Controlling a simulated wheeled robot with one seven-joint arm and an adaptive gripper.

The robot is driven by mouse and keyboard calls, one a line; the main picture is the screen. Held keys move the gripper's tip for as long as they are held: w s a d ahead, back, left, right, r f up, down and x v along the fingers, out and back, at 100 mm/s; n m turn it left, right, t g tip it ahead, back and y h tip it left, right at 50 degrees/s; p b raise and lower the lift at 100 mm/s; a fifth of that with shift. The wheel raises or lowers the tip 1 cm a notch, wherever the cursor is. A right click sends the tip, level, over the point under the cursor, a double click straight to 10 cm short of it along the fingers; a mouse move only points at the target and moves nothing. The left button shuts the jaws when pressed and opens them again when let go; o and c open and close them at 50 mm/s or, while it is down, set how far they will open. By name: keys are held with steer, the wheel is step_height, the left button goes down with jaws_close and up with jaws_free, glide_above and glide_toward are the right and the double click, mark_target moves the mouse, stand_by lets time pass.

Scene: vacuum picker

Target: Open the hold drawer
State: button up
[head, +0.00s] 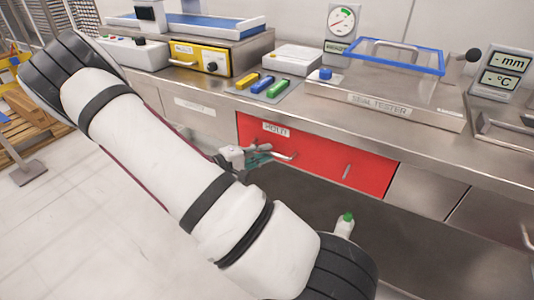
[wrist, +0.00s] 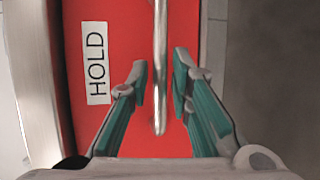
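The hold drawer (head: 310,150) has a red front with a white label reading HOLD, below the steel counter. Its front looks flush with the cabinet in the head view. In the wrist view the red front (wrist: 110,135) fills the middle, with the HOLD label at left. A metal bar handle (wrist: 160,40) runs between my fingers. My gripper (wrist: 162,75) is open, with one teal-padded finger on each side of the handle and small gaps between. In the head view my gripper (head: 257,157) is at the drawer's left part, partly hidden by my arm.
The counter above holds a seal tester (head: 380,104), colored buttons (head: 263,85), a yellow-fronted unit (head: 199,57) and a gauge (head: 341,22). Grey drawers (head: 431,190) adjoin at right.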

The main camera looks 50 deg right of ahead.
steer(key=shift+x, duration=0.9)
jaws_close()
steer(key=s+a+p, duration=0.3)
steer(key=a, duration=2.1)
steer(key=shift+s+a, duration=0.2)
steer(key=shift+a, duration=0.2)
jaws_free()
